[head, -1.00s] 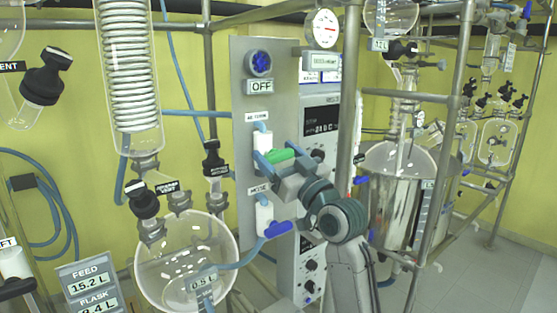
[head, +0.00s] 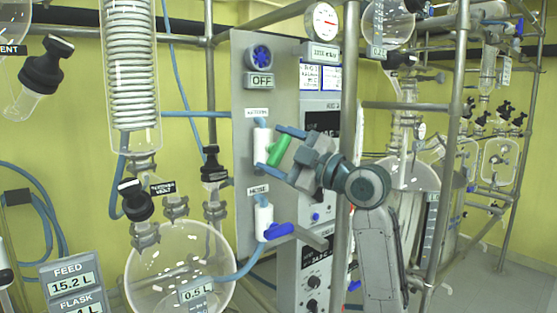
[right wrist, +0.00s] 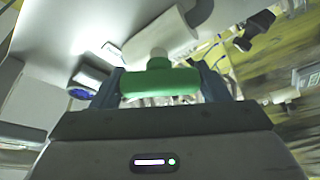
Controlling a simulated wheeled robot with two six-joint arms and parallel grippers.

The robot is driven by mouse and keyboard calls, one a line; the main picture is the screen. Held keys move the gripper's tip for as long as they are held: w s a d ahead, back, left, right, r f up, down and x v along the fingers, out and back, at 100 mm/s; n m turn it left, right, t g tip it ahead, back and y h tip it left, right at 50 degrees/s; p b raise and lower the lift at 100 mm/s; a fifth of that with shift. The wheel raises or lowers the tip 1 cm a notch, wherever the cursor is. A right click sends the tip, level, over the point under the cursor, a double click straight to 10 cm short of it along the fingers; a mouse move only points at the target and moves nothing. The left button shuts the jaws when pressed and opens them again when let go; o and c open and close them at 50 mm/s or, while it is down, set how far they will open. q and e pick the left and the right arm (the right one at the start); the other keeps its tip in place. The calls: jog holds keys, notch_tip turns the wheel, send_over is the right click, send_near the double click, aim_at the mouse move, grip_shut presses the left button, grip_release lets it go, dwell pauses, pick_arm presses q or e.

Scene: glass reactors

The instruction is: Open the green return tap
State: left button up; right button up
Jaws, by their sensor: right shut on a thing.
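The green return tap's handle (head: 279,150) sits on a white valve body (head: 261,136) on the grey panel. The handle is steeply tilted, its upper end leaning right. My right gripper (head: 268,148) reaches in from the right, one finger above the handle and one below, shut on it. In the right wrist view the green handle (right wrist: 160,84) lies across between the two dark fingers (right wrist: 160,88), with the white valve body (right wrist: 158,40) behind it. My left gripper is not in view.
A second white valve with a blue handle (head: 277,231) is just below on the panel (head: 284,85). A metal post (head: 347,80) stands close to my right arm. A round glass flask (head: 180,262) is at lower left. An OFF sign (head: 260,81) is above.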

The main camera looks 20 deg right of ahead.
jog(key=n+g, duration=0.1)
jog(key=n, duration=0.2)
jog(key=shift+f+n+g+h, duration=0.1)
jog(key=shift+n+g+h, duration=0.45)
jog(key=shift+n, duration=1.45)
jog(key=o, duration=1)
jog(key=shift+s+b, duration=0.1)
jog(key=shift+b, duration=0.2)
